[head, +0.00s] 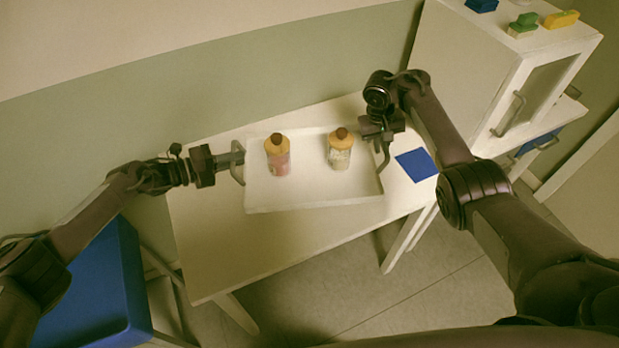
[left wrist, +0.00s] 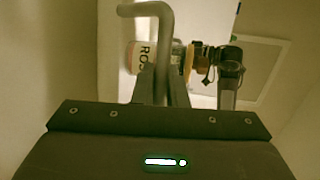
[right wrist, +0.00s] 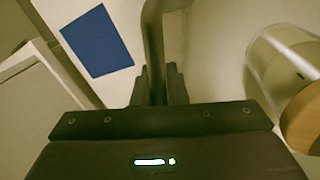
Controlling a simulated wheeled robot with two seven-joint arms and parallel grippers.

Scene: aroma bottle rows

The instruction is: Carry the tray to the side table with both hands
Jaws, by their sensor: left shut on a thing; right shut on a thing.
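A white tray (head: 315,197) with grey end handles is at the white table, its near edge turned toward me. I cannot tell whether it rests on the table or is just above it. Two bottles with yellow caps stand upright in it: a pinkish one (head: 278,160) on the left and a pale one (head: 340,153) on the right. My left gripper (head: 232,162) is shut on the tray's left handle, also seen in the left wrist view (left wrist: 166,50). My right gripper (head: 380,138) is shut on the right handle, which shows in the right wrist view (right wrist: 153,45).
The table (head: 225,255) has bare room in front of the tray. A blue square (head: 416,164) lies right of it. A white cabinet (head: 470,85) stands at the right with coloured blocks on top. A blue-topped stool (head: 100,300) is at the lower left, beneath my left arm.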

